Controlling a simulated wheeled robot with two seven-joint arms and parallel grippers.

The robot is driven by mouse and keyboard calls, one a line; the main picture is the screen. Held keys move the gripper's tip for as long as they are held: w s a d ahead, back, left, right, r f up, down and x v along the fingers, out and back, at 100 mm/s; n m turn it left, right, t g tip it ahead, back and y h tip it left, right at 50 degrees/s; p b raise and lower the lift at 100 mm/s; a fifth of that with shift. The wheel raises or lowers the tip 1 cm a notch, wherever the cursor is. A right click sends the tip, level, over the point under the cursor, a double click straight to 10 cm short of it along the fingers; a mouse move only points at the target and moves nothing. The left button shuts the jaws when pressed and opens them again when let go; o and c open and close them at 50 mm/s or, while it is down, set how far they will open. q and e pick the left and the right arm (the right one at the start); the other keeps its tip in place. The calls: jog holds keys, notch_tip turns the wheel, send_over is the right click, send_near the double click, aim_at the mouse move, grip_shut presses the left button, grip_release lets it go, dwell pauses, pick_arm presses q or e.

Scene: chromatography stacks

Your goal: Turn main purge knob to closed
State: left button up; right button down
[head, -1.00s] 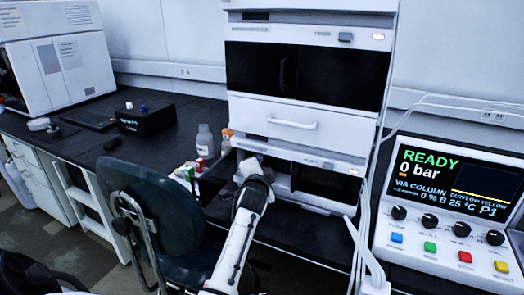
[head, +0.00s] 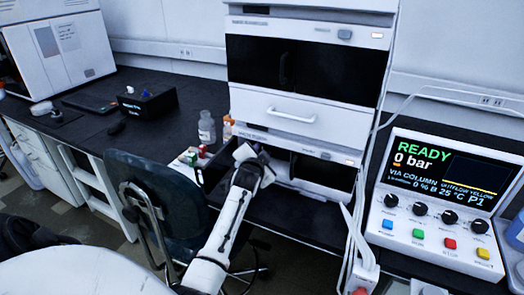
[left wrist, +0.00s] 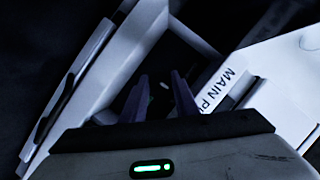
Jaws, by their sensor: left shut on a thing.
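My left gripper (head: 250,154) is at the left front of the lowest module (head: 325,152) in the tall white chromatography stack. In the left wrist view its two dark fingers (left wrist: 160,98) point into a dark gap in a white housing. A label reading "MAIN PU", its rest cut off, lies just right of the fingers (left wrist: 222,84). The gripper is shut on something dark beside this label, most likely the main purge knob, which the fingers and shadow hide. The knob's angle cannot be read. My right gripper is not in view.
A control console (head: 440,205) at the right reads READY and 0 bar. A clear bottle (head: 206,127) stands left of the stack. A dark chair (head: 158,190) is below the bench, close to my left arm. White tubes (head: 354,235) hang right of the stack.

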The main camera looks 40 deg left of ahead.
pick_arm(q)
jog(key=o, duration=0.8)
jog(key=v, duration=1)
jog(key=shift+s+d+p, duration=0.15)
jog(key=shift+p, duration=0.2)
jog(key=s+d+f+g+h, duration=0.3)
jog(key=s+d+f, duration=0.1)
jog(key=s+d, duration=0.5)
jog(key=s+d+f+g+h, duration=0.3)
jog(key=s+d+f, duration=0.1)
jog(key=s+d, duration=0.5)
jog(key=s+d+f+g+h, duration=0.25)
jog(key=s+d+f, duration=0.35)
jog(key=s, duration=0.5)
jog(key=w+d+f+t, duration=0.1)
jog(key=d+f, duration=0.1)
jog(key=f, duration=0.1)
jog(key=w+d+f+t+h, duration=0.1)
jog(key=d+f+t, duration=0.1)
jog(key=f, duration=0.2)
jog(key=w+d+f+t+h, duration=0.1)
jog(key=w+d+f+t, duration=0.1)
jog(key=f, duration=0.2)
jog(key=shift+d+n, duration=0.3)
